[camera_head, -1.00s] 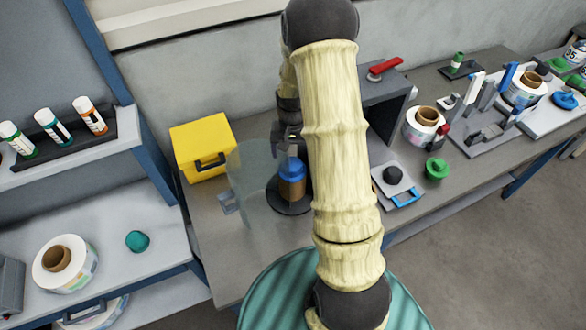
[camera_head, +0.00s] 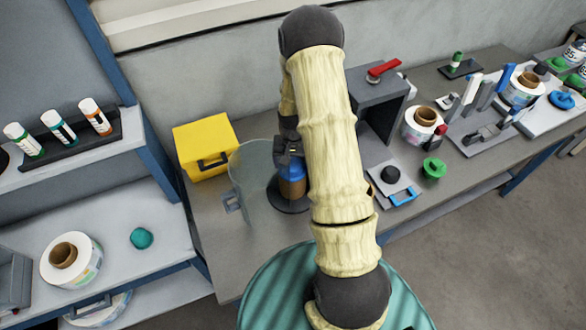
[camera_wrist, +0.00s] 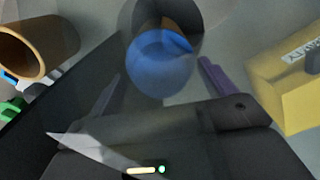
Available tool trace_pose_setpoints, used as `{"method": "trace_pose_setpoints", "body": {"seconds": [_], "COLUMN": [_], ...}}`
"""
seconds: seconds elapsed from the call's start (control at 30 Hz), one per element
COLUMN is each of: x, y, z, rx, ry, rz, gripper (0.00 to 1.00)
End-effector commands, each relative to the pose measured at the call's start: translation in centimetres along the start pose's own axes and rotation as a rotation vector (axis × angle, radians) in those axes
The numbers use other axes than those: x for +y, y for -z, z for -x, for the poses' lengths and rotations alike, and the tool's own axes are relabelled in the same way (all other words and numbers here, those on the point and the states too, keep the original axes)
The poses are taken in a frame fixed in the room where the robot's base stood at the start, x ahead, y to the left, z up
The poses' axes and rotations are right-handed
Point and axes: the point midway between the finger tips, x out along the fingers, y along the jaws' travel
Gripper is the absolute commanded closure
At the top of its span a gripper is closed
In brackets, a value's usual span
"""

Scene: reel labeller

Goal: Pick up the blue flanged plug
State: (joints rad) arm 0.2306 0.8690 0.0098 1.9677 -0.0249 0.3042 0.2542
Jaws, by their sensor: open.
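The blue plug (camera_head: 291,169) sits upright on top of a brown core (camera_head: 292,187), which stands on a dark round base (camera_head: 289,206). My gripper (camera_head: 289,150) is just above the plug, pointing down, and partly hides it and its flange. In the wrist view the plug (camera_wrist: 158,64) is a round blue shape between the tips of my open gripper (camera_wrist: 159,70). One finger is on each side, and I see no clear contact.
A clear curved guard (camera_head: 250,180) stands close on the left of the core. A yellow box (camera_head: 203,140) is behind left, and a grey housing with a red lever (camera_head: 383,71) is at right. Another blue flanged piece (camera_head: 561,99) lies far right.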

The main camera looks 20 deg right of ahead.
Motion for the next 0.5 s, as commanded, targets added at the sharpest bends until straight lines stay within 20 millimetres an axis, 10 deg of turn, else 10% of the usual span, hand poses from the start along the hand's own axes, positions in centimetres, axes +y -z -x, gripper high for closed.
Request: {"method": "trace_pose_setpoints", "body": {"seconds": [0.23, 0.5], "x": [-0.06, -0.07], "y": [-0.01, -0.02], "z": [0.02, 0.03], "rx": [0.000, 0.000], "ry": [0.000, 0.000], "rz": [0.001, 0.002], "gripper": [0.17, 0.67]}}
